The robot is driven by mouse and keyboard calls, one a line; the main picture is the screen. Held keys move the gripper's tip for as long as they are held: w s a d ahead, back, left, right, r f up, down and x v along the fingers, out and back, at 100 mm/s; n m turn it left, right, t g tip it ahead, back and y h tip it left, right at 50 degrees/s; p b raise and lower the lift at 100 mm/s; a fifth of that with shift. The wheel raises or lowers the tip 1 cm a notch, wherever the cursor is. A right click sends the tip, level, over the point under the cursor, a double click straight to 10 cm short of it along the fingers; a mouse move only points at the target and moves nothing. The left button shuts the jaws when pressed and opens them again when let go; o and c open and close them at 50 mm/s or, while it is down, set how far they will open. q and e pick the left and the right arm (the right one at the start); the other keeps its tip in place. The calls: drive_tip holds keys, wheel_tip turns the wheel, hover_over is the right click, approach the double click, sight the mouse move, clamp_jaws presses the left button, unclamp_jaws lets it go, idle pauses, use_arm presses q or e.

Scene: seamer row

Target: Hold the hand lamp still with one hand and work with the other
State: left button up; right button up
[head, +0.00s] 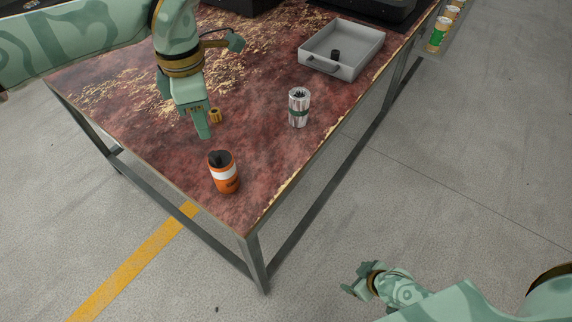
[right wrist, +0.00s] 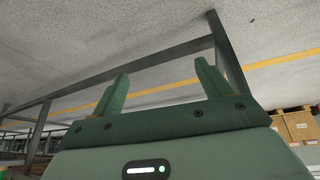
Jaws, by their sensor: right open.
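I cannot pick out a hand lamp for sure. An orange and white cylinder with a black top (head: 223,174) stands upright near the table's front corner. A small brass-coloured ribbed piece (head: 215,115) is right beside the fingers of my left gripper (head: 203,128). That gripper points down over the table; I cannot tell whether it touches the piece or how far its fingers are apart. My right gripper (head: 358,281) is off the table, low over the floor. In the right wrist view its two fingers (right wrist: 162,84) stand wide apart with nothing between them.
Several cups (head: 438,35) stand on a ledge at the top right. The floor around my right gripper is clear.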

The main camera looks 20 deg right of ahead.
drive_tip(key=w+a+r+n+t+y, duration=0.1)
drive_tip(key=w+a+r+t+y, duration=0.1)
drive_tip(key=w+r, duration=0.7)
drive_tip(key=n+y, duration=0.6)
drive_tip(key=y, duration=0.2)
approach(223, 173)
drive_tip(key=d+f, duration=0.2)
drive_tip(key=d, duration=0.2)
drive_tip(key=x, duration=1.5)
drive_tip(key=shift+w+a+f, duration=0.1)
drive_tip(key=shift+w+f, duration=0.05)
drive_tip(key=shift+w, duration=0.2)
